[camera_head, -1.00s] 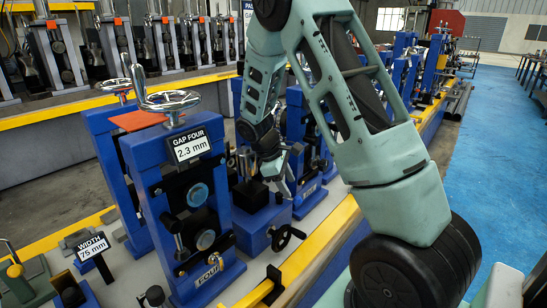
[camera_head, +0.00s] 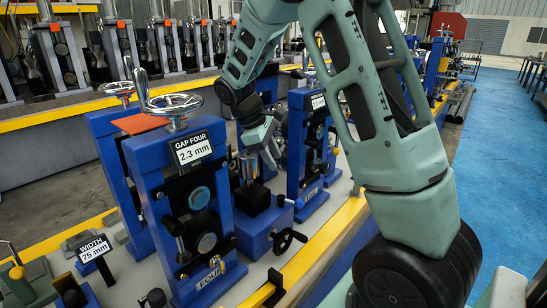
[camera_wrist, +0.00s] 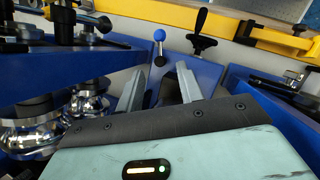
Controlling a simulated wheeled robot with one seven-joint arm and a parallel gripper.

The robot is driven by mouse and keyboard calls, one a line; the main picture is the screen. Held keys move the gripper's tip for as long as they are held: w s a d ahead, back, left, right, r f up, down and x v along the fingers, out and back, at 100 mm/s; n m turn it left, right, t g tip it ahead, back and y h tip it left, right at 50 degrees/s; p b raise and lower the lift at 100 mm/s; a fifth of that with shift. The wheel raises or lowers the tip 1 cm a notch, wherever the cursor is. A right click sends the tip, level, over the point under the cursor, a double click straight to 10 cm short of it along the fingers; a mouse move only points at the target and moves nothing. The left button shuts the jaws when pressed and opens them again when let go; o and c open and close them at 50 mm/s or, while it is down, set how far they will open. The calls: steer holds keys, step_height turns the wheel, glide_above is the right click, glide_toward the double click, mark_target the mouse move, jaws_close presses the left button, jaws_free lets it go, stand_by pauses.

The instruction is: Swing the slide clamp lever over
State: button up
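A short metal lever with a blue ball knob (camera_wrist: 159,35) stands on a blue block in the wrist view; I take it to be the slide clamp lever. My gripper (camera_wrist: 160,68) is open, with its two grey fingers apart and nothing between them. The lever shows just beyond the fingertips, in line with the gap; I cannot tell how far off it is. In the head view my gripper (camera_head: 266,150) hangs above and behind the blue slide block (camera_head: 258,238).
A black crank handle (camera_wrist: 202,32) stands right of the lever; it also shows in the head view (camera_head: 289,240). Shiny rollers (camera_wrist: 88,103) lie left of the fingers. The blue GAP FOUR stand (camera_head: 150,190) is close left of the slide block. A yellow rail (camera_head: 318,243) runs along the front.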

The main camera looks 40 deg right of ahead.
mark_target(290, 202)
steer(key=shift+s+f, duration=0.1)
steer(key=shift+f, duration=0.15)
steer(key=c, duration=0.5)
steer(key=f+m+t+y+p, duration=0.1)
steer(key=m, duration=0.1)
steer(key=s+d+f+m+t+y+p, duration=0.1)
steer(key=m+p, duration=0.1)
steer(key=s+f+m+t+y+p, duration=0.1)
steer(key=f+m+p, duration=0.1)
steer(key=m, duration=0.1)
steer(key=shift+s+d+t, duration=0.15)
steer(key=shift+d+t, duration=0.1)
steer(key=shift+t, duration=0.15)
jaws_close()
steer(key=s+d+m+t+h+p, duration=0.1)
steer(key=s+d+m+t+p, duration=0.15)
steer(key=d+m, duration=0.3)
steer(key=shift+m, duration=0.35)
steer(key=x, duration=0.6)
steer(key=s+a+x, duration=0.1)
steer(key=x, duration=0.3)
steer(key=shift+f, duration=0.35)
steer(key=shift+s+a+m+g+h, duration=0.2)
steer(key=shift+a+m+g+h, duration=0.2)
steer(key=shift+m, duration=0.5)
steer(key=shift+s+a+m+p, duration=0.2)
steer(key=shift+m+p, duration=0.2)
steer(key=shift+m, duration=0.4)
steer(key=shift+r, duration=0.1)
